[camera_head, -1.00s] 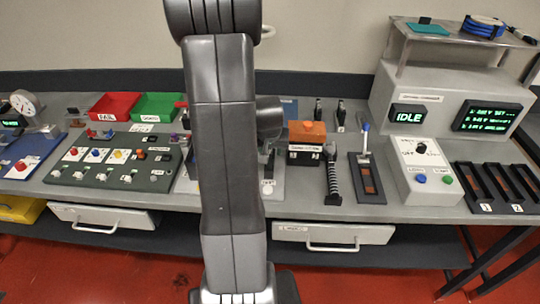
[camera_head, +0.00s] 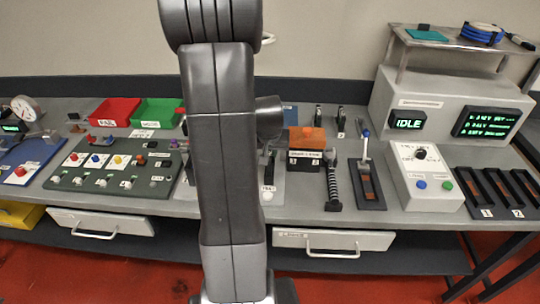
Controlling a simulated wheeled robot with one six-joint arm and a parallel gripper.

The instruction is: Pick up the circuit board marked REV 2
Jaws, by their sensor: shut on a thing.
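No board with a readable REV 2 mark shows in the head view. A flat teal-green piece (camera_head: 426,34) lies on the raised shelf at the upper right; I cannot tell whether it is a circuit board. My arm stands upright across the middle of the view and hides part of the bench behind it. My gripper and anything in it are hidden or out of frame.
The grey bench (camera_head: 400,216) holds a green switch panel (camera_head: 118,184), red bin (camera_head: 115,111), green bin (camera_head: 157,111), orange-topped box (camera_head: 307,139), lever unit (camera_head: 368,187), white control box (camera_head: 424,188) and slotted rack (camera_head: 497,190). A coiled blue cable (camera_head: 482,33) lies on the shelf (camera_head: 450,42).

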